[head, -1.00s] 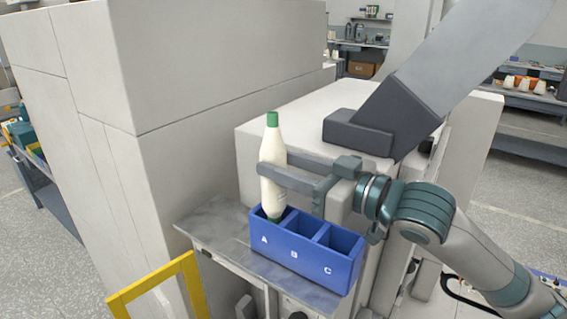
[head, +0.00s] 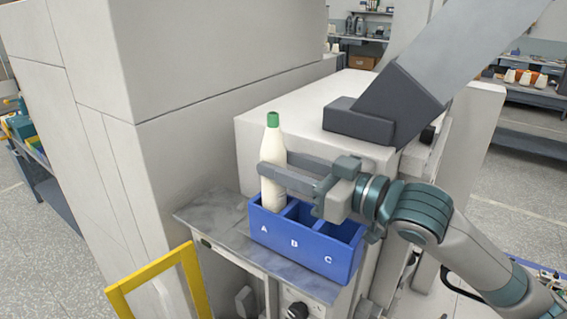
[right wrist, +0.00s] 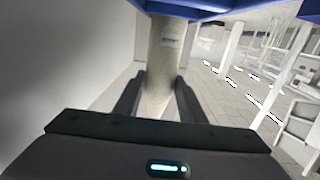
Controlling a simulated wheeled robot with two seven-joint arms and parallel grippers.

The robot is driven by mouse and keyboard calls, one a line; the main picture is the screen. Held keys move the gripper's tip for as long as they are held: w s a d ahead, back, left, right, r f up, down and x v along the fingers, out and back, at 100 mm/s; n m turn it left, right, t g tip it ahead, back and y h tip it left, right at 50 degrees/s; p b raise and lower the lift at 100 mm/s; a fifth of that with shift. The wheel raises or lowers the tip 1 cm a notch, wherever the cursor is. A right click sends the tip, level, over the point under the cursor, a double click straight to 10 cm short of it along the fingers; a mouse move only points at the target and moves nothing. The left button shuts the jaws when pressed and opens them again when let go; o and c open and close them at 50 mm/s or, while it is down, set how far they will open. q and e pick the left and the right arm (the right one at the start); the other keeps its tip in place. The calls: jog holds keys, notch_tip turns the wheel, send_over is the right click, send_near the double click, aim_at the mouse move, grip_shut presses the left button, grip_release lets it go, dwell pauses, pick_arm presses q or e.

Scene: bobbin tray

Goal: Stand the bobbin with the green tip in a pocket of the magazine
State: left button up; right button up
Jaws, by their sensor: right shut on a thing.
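The bobbin (head: 273,150), cream with a green tip at its top, stands near upright with its lower end inside pocket A of the blue magazine (head: 300,252). The front wall hides its base, so I cannot tell whether it touches the pocket floor. My right gripper (head: 275,166) is shut on the bobbin around its middle, reaching in from the right above the magazine. The right wrist view shows the bobbin (right wrist: 166,60) between the dark fingers, with the blue magazine (right wrist: 215,12) at the top edge. Pockets B and C look empty. My left gripper is not in view.
The magazine sits on a grey metal shelf (head: 215,222). A tall pale machine housing (head: 210,60) rises to the left, and a lower pale block (head: 285,112) stands behind. A yellow frame (head: 150,272) stands at the front left.

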jog(key=o, duration=1.2)
